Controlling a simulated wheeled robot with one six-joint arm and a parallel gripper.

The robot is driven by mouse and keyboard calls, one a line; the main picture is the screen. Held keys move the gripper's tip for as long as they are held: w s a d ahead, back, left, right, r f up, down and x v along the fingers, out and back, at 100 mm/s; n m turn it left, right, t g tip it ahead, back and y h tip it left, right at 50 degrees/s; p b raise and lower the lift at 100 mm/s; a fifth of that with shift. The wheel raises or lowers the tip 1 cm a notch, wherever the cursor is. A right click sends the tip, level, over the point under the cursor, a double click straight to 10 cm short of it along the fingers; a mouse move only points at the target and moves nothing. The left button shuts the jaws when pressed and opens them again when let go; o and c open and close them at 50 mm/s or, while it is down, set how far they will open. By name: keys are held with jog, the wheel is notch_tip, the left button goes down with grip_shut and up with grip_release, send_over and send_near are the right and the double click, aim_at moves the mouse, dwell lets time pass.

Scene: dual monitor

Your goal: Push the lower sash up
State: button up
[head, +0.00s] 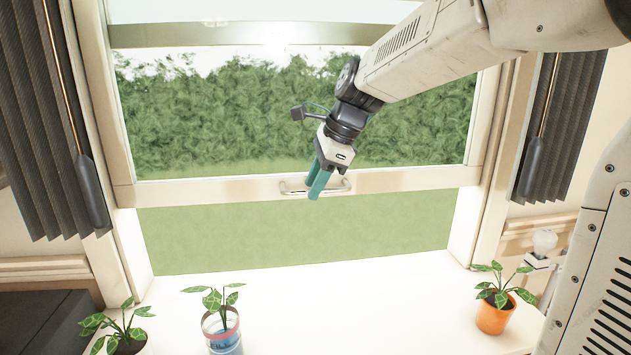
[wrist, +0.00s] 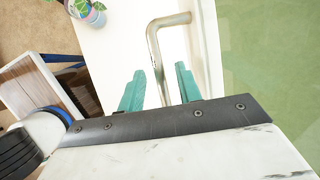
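The lower sash (head: 220,190) is a cream window frame, partly raised, with an open gap between its bottom rail and the sill. A metal bar handle (head: 345,187) is fixed to the middle of that rail. My gripper (head: 318,182) is at the handle, its teal fingers hiding part of it. In the wrist view, the handle (wrist: 155,50) runs between the two fingers of my gripper (wrist: 160,82). The fingers are apart, with space visible on both sides of the bar. The sash rail (wrist: 208,45) is just right of the handle there.
On the white sill (head: 270,300) stand a plant in a striped pot (head: 222,330), a plant in an orange pot (head: 494,313) and another plant (head: 122,338) at the left. Dark curtains hang at the left (head: 50,120) and right (head: 560,125). The sill's middle is clear.

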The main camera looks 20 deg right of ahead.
jog(key=v, duration=0.7)
jog(key=shift+s+r, duration=0.15)
jog(key=shift+r, duration=0.2)
jog(key=s+f+n+h, duration=0.1)
jog(key=s+f+n, duration=0.4)
jog(key=s, duration=0.4)
jog(key=s+f+n+g+h, duration=0.1)
jog(key=s+f+n, duration=0.3)
jog(key=s+n, duration=0.4)
jog(key=s+f+n+h, duration=0.2)
jog(key=s+f+n, duration=0.3)
jog(key=s, duration=0.5)
jog(key=shift+s+f+n+g, duration=0.3)
jog(key=shift+s+n, duration=0.05)
jog(key=shift+n, duration=0.85)
